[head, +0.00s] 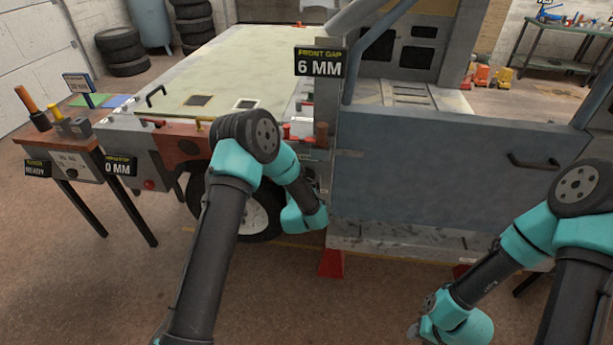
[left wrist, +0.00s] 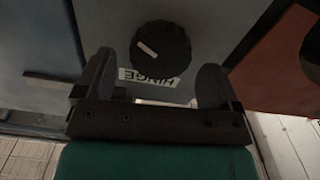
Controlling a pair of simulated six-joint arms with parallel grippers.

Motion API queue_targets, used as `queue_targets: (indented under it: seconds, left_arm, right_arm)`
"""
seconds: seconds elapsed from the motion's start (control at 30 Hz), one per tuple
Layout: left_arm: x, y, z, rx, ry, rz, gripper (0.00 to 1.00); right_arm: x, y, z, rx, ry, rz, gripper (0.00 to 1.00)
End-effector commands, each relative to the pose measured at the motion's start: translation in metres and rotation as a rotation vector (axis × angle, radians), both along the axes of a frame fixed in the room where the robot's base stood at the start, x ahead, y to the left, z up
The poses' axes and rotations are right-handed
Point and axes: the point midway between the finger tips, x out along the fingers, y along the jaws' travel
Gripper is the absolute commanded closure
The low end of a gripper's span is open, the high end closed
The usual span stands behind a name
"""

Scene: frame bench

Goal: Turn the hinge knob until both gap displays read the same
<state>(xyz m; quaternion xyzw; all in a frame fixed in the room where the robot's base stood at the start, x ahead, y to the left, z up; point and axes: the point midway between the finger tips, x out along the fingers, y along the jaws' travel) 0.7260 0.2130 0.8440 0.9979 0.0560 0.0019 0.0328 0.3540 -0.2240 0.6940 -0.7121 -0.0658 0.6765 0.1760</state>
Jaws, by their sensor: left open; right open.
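The hinge knob (left wrist: 160,48), round and black with a white pointer mark, is in the left wrist view above an upside-down HINGE label (left wrist: 148,78). My left gripper (left wrist: 154,78) is open, its two fingers spread below and to either side of the knob; I see no grip on it. In the head view its fingers are hidden beyond my left wrist. The front gap display (head: 318,68) reads 6 MM. Another display (head: 119,168) at left reads 0 MM; its small heading is hard to read. My right gripper (head: 413,331) is open at the bottom edge, mostly hidden by its wrist, away from the door.
The blue-grey door (head: 440,165) stands right of my left wrist. A red stand (head: 331,263) is under the sill. A side table (head: 60,140) with tools and a READY display (head: 36,170) stands at left.

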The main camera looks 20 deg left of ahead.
Motion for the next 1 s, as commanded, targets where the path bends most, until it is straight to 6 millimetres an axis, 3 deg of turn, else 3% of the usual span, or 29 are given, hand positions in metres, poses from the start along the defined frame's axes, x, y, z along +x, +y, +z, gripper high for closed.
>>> queue_targets:
  seconds: [0.2, 0.57, 1.0]
  left_arm:
    - [0.023, 0.003, 0.000, 0.000, -0.001, 0.001, 0.12]
    - [0.027, 0.003, 0.000, 0.000, 0.000, 0.000, 0.13]
    - [0.027, 0.003, 0.000, 0.000, 0.000, 0.000, 0.55]
  right_arm:
    - [0.000, 0.000, 0.000, 0.000, 0.000, 0.000, 0.57]
    - [0.000, 0.000, 0.000, 0.000, 0.000, 0.000, 0.57]
    - [0.000, 0.000, 0.000, 0.000, 0.000, 0.000, 0.57]
